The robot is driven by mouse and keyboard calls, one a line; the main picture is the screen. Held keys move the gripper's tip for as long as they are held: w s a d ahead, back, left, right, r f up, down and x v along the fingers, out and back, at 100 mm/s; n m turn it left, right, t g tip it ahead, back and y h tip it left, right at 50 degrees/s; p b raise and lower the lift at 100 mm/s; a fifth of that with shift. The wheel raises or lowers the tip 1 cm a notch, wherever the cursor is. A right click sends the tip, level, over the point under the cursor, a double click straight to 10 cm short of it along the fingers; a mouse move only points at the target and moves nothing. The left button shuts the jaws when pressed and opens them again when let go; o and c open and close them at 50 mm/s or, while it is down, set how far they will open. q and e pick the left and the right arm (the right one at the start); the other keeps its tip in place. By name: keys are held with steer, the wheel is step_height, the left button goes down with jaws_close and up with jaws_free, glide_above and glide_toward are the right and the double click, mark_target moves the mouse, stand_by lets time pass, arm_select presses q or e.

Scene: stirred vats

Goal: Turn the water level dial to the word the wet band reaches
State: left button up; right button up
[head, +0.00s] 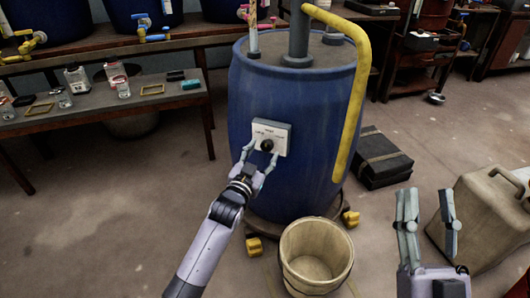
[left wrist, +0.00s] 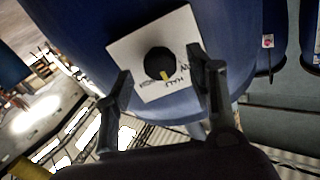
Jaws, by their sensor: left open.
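The water level dial is a black knob (left wrist: 160,62) with a yellow mark, on a white plate (head: 271,131) fixed to the front of a blue vat (head: 237,100). In the left wrist view the plate appears turned over; the yellow mark points down, near a word that looks like HALF. Other lettering is too small to read surely. My left gripper (head: 262,155) is open, its fingers on either side of the knob, no clear contact visible. My right gripper (head: 428,210) is open and empty at lower right. A dipstick (head: 253,30) stands in the vat top; I cannot make out a wet band.
A yellow pipe (head: 360,80) runs down the vat's right side. A wooden bucket (head: 316,255) stands in front of the vat. A black case (head: 382,158) and a beige canister (head: 478,215) are to the right. A bench (head: 100,112) with jars is at left.

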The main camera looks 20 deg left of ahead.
mark_target(267, 146)
arm_select(q)
steer(key=shift+w+d+b, duration=0.1)
steer(key=shift+w+b, duration=0.2)
steer(key=shift+w, duration=1)
arm_select(e)
steer(key=s+r+t, duration=0.1)
steer(key=s+r+t+y, duration=0.1)
steer(key=shift+s+d+r, duration=0.2)
steer(key=shift+s+r, duration=0.15)
